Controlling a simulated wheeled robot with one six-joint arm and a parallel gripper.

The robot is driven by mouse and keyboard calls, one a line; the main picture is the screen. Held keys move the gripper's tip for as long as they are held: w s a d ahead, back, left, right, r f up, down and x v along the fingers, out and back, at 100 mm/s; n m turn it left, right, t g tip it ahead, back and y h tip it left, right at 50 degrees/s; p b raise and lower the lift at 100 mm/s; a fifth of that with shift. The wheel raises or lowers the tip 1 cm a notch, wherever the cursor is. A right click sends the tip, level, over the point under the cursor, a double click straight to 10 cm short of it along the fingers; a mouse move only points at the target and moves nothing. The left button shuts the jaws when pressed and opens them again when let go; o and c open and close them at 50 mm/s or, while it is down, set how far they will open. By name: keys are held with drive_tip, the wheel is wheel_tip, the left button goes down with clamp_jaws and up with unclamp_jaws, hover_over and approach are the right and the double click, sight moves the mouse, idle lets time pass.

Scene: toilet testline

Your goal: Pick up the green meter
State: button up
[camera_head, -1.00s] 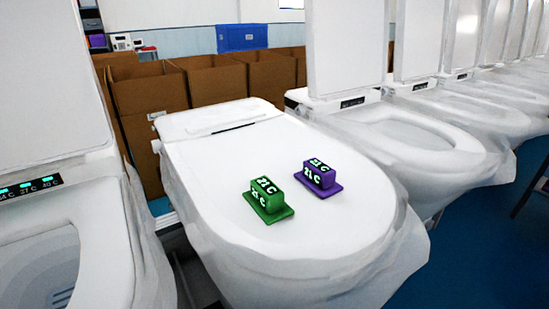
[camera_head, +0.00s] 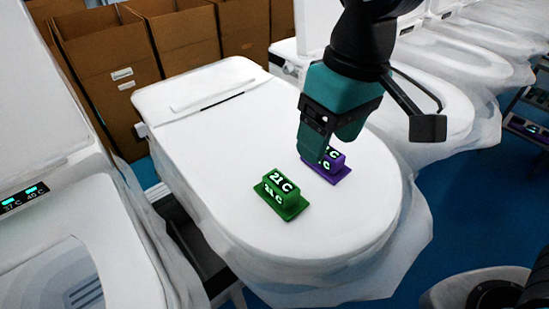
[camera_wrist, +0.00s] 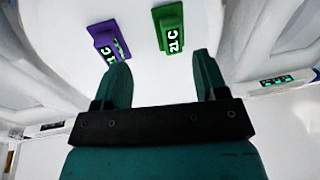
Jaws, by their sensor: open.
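The green meter (camera_head: 281,197) sits upright on the closed white toilet lid (camera_head: 230,190), with "21 C" on its top. The purple meter (camera_head: 327,168) sits beside it to the upper right, partly hidden by my gripper (camera_head: 318,142). In the head view my teal gripper hangs above the lid near the purple meter. In the wrist view my gripper (camera_wrist: 162,65) has its two fingers spread with nothing between them. The green meter (camera_wrist: 170,28) lies beyond the fingertips, slightly right of centre. The purple meter (camera_wrist: 107,42) lies beyond the left finger.
An open toilet (camera_head: 60,250) stands close on the left, with a lit display. More white toilets (camera_head: 430,110) line the right. Cardboard boxes (camera_head: 110,75) stand behind. The front part of the lid around the meters is clear.

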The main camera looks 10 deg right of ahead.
drive_tip(key=w+a+r+h+p, duration=0.1)
drive_tip(key=w+a+r+p, duration=0.25)
drive_tip(key=a+r, duration=0.2)
drive_tip(key=p, duration=0.3)
hover_over(281, 181)
drive_tip(key=shift+h, duration=0.3)
drive_tip(key=f, duration=1.2)
drive_tip(key=shift+s+a+f, duration=0.1)
drive_tip(key=shift+s+f, duration=0.1)
drive_tip(key=shift+f, duration=0.2)
drive_tip(key=shift+w+f+p, duration=0.1)
drive_tip(key=shift+f+p, duration=0.9)
drive_tip(key=shift+f, duration=1.6)
drive_tip(key=shift+c, duration=0.5)
drive_tip(key=c, duration=1)
